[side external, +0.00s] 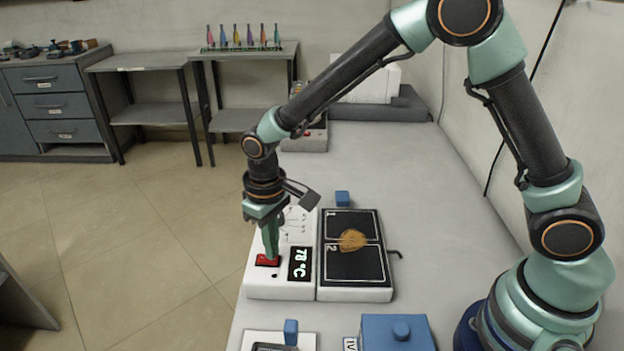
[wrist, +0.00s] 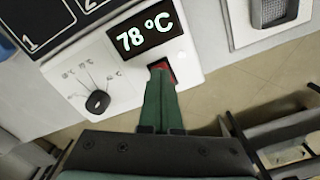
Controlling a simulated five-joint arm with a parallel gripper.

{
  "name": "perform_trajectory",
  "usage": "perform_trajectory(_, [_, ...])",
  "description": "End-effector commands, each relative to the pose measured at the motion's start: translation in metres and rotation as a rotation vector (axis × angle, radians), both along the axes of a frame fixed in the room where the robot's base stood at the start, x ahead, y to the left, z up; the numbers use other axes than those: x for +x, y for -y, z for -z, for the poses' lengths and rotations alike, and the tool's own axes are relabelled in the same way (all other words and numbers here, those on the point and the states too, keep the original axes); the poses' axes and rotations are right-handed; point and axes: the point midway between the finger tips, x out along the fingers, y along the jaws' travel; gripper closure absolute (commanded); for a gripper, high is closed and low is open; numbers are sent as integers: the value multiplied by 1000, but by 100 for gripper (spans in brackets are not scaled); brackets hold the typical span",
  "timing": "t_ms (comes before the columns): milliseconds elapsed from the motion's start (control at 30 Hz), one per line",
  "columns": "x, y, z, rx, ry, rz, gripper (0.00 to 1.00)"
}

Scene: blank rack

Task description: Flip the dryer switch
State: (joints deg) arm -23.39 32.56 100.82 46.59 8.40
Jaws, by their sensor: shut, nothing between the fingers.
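The dryer's white control panel (side external: 280,291) stands on the bench beside a black plate (side external: 355,268) marked 1 and 2. A red switch (side external: 262,262) sits on the panel, next to a display (side external: 300,264) reading 78 °C. In the wrist view the display (wrist: 146,35) and part of the red switch (wrist: 162,66) show past my fingertips. My gripper (side external: 269,256) points down, shut and empty, its tips at the red switch and covering part of it. I cannot tell whether they touch or press it. A black knob (wrist: 97,101) sits on the panel away from my fingers.
A brown lump (side external: 352,240) lies on the black plate. A small blue block (side external: 342,198) is behind it. A blue box (side external: 396,335) and another device (side external: 250,340) stand at the front. The bench right of the plate is clear; the floor lies left of the panel.

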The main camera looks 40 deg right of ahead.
Motion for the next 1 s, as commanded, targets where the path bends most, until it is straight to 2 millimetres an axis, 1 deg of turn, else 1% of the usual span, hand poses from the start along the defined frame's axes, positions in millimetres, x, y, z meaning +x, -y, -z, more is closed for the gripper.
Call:
perform_trajectory(100, [0, 0, -10, 1, 2, 0, 100])
perform_trajectory(700, [0, 0, -54, 1, 2, 0, 100])
perform_trajectory(833, [0, 0, -60, 0, 1, 0, 100])
perform_trajectory(1000, [0, 0, -62, 0, -1, 0, 100])
